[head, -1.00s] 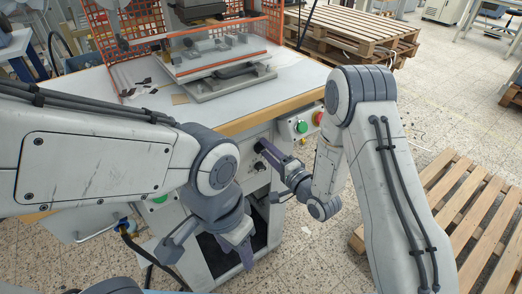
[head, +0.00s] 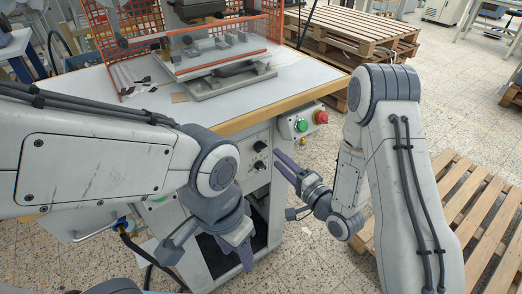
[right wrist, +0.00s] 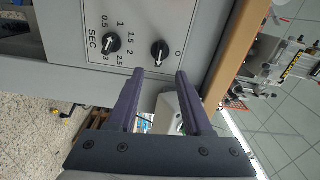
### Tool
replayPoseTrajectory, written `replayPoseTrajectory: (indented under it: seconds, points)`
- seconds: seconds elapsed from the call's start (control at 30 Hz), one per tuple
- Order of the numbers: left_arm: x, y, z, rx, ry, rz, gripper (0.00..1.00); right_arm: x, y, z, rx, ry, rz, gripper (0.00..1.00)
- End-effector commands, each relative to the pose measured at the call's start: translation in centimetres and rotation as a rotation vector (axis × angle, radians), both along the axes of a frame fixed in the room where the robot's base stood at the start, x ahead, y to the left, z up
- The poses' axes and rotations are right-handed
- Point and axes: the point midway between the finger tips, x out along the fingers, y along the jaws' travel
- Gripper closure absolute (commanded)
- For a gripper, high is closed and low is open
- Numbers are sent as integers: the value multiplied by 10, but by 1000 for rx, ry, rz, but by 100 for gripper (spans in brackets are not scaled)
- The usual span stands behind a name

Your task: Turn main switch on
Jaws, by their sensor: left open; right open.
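The main switch appears to be the upper black knob (head: 259,146) on the machine's grey front panel. In the right wrist view the knob (right wrist: 159,54) sits beside an "O" label; its pale mark runs roughly up and down in the picture, not toward the "O". My right gripper (head: 280,160) is open and empty, in front of the panel and apart from the knob. In the right wrist view its fingers (right wrist: 166,78) point at the panel just below the knob. My left gripper (head: 208,256) is open and empty, low in front of the machine.
A timer knob (right wrist: 111,43) marked "SEC" sits beside the switch. A control box with a red button (head: 321,117) and a green button (head: 302,125) is under the wooden table edge (head: 285,114). A wooden pallet (head: 470,210) lies at the right.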

Motion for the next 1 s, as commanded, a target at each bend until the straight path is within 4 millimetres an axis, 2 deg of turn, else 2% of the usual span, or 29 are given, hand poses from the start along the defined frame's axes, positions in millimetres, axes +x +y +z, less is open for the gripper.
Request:
replayPoseTrajectory:
  seconds: [0.17, 0.3, 0.5, 1.0]
  points:
    - [0, 0, -4, 0, 0, 0, 50, -12, -9, -1, 1, 2, -2, 50]
    - [0, 0, 11, 0, 0, 0, 50, -21, -16, 2, -1, 5, -1, 50]
    - [0, 0, 17, 0, 0, 0, 50, -30, -22, 1, 1, 2, -1, 50]
    - [0, 0, 17, 0, 0, 0, 50, -31, -21, 1, -8, -1, 3, 50]
